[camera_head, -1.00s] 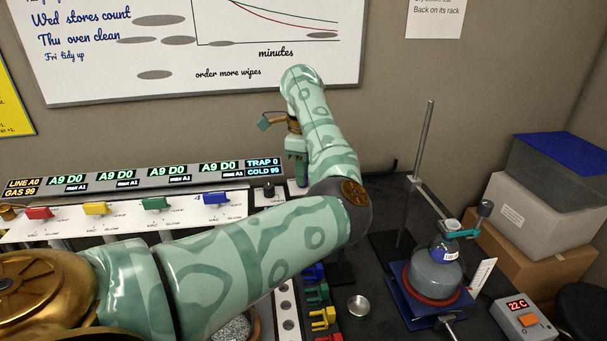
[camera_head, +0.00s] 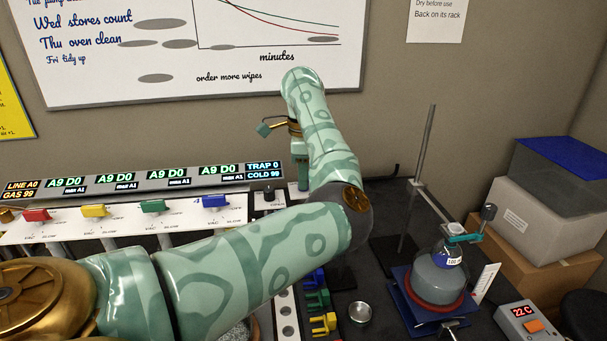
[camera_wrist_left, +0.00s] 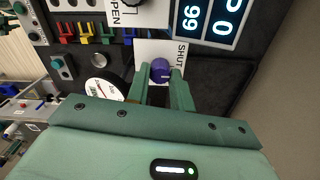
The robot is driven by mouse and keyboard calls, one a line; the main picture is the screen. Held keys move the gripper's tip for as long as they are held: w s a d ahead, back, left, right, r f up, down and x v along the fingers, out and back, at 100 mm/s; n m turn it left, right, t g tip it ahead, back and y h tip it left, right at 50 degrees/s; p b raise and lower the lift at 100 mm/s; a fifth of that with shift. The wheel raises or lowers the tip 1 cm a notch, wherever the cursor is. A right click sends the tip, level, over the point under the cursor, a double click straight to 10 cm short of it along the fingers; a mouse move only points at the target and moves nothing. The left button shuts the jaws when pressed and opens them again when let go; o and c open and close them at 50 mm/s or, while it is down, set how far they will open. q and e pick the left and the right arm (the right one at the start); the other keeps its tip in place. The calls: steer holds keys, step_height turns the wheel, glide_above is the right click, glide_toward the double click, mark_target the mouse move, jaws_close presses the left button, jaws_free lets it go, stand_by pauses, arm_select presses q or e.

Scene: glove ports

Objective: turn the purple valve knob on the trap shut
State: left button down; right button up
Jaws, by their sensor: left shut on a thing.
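The purple valve knob (camera_wrist_left: 160,70) shows in the left wrist view, on a white plate with the word SHUT beside it. My left gripper (camera_wrist_left: 161,84) is shut on this knob, with one green finger on each side of it. In the head view my left gripper (camera_head: 301,176) points down behind the right end of the valve panel, beside the TRAP 0 display (camera_head: 264,166). The arm and fingers hide most of the knob there. My right gripper is not in view.
The panel carries red (camera_head: 37,215), yellow (camera_head: 94,211), green (camera_head: 152,206) and blue (camera_head: 213,201) valve handles. At right stand a metal rod (camera_head: 425,140), a round flask (camera_head: 437,277) and a temperature box (camera_head: 528,323). A small metal dish (camera_head: 360,313) lies on the dark bench.

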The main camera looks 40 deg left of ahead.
arm_select(q)
steer(key=c, duration=1.2)
jaws_free()
steer(key=shift+r, duration=0.15)
step_height(320, 180, up, 16)
steer(key=p, duration=0.3)
steer(key=shift+p, duration=0.35)
